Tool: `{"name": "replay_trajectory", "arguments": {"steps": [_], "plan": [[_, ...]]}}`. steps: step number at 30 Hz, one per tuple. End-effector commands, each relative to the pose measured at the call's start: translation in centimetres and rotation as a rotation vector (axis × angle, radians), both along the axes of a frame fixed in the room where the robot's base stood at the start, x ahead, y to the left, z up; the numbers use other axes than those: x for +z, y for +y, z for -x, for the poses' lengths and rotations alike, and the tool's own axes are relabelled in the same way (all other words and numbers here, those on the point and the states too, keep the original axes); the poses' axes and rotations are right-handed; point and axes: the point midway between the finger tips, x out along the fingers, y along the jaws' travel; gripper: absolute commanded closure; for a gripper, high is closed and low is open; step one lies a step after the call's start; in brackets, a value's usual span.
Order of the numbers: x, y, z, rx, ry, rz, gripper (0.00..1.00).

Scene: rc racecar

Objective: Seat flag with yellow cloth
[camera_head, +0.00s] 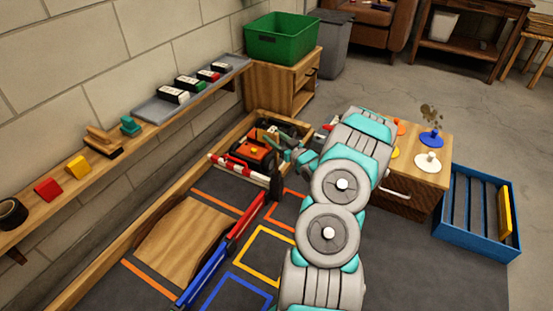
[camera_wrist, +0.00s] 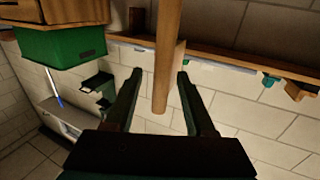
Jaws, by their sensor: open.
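My gripper (camera_wrist: 160,74) is open in the wrist view, with its two dark fingers apart. A plain wooden pole (camera_wrist: 167,58) shows between the fingers, with gaps to both sides; whether it is part of the flag I cannot tell. I cannot make out a flag with yellow cloth in either view. In the head view, the orange-red toy car (camera_head: 254,153) stands in the wooden-edged bay by the wall. My teal wrist end is beside the car, and my arm hides part of that area and the fingers.
A red-and-white barrier (camera_head: 238,168) lies in front of the car. A wall shelf (camera_head: 60,200) carries blocks and small boxes. A green bin (camera_head: 282,38) tops a wooden cabinet. A drawer unit (camera_head: 425,160) with coloured discs and a blue crate (camera_head: 462,225) stand right of my arm.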

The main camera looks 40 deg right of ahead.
Motion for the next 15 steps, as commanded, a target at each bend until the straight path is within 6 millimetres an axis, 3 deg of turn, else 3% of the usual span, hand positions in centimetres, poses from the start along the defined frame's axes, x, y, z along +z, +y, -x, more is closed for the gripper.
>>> {"name": "replay_trajectory", "arguments": {"steps": [4,13,15], "plan": [[-0.1,0.2,-1.4,0.002,0.0,-0.002,0.45],[0.0,0.1,-1.7,0.0,0.0,-0.002,0.45],[0.0,0.1,-1.7,0.0,0.0,-0.002,0.52]]}}
